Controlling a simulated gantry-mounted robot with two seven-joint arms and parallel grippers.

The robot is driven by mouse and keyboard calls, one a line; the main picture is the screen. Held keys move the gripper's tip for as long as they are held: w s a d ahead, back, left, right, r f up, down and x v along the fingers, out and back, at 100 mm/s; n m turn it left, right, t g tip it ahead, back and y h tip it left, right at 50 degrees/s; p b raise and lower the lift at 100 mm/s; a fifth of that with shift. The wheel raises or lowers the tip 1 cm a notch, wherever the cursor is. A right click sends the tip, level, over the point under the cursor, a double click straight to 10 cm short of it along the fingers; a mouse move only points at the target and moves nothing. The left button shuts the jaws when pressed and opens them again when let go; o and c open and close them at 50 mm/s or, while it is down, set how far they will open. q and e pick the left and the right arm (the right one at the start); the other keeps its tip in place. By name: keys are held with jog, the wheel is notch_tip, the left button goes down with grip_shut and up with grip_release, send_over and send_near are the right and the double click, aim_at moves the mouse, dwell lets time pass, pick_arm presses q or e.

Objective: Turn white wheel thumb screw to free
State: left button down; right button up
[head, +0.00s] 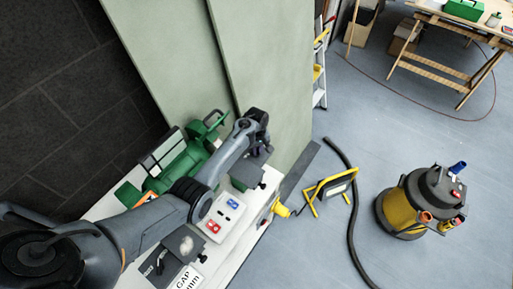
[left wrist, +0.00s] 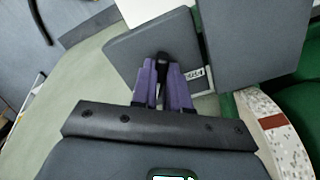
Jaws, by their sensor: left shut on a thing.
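My left gripper (left wrist: 162,72), with purple fingers, is shut on a small black thumb screw (left wrist: 162,60) in the left wrist view. The screw stands against a flat grey plate (left wrist: 135,47); most of it is hidden between the fingers. A small white label (left wrist: 194,74) sits beside the fingers, its text too small to read surely. A white speckled wheel (left wrist: 283,140) with a red-brown patch shows at the right. In the head view, my left gripper (head: 258,135) is at the end of the arm, its fingertips mostly hidden. My right gripper is not in view.
A green machine (head: 185,160) stands on the white bench (head: 235,235) beside my left arm. A red and blue switch panel (head: 222,215) and grey boxes are close by. A yellow work light (head: 330,187) and a vacuum (head: 420,200) stand on the open floor.

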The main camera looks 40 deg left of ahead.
pick_arm(q)
jog(key=n+p, duration=0.1)
jog(key=n, duration=0.2)
jog(key=shift+d+n, duration=0.1)
jog(key=shift+n, duration=0.2)
jog(key=shift+w+n, duration=0.15)
jog(key=shift+n, duration=0.85)
jog(key=n, duration=0.2)
jog(key=shift+n, duration=0.3)
jog(key=n+b, duration=0.1)
jog(key=n, duration=0.2)
jog(key=shift+w+f+n, duration=0.1)
jog(key=shift+w+n, duration=0.05)
jog(key=shift+n, duration=0.15)
jog(key=shift+n+b, duration=0.7)
jog(key=shift+n, duration=1.2)
jog(key=c, duration=1.1)
grip_release()
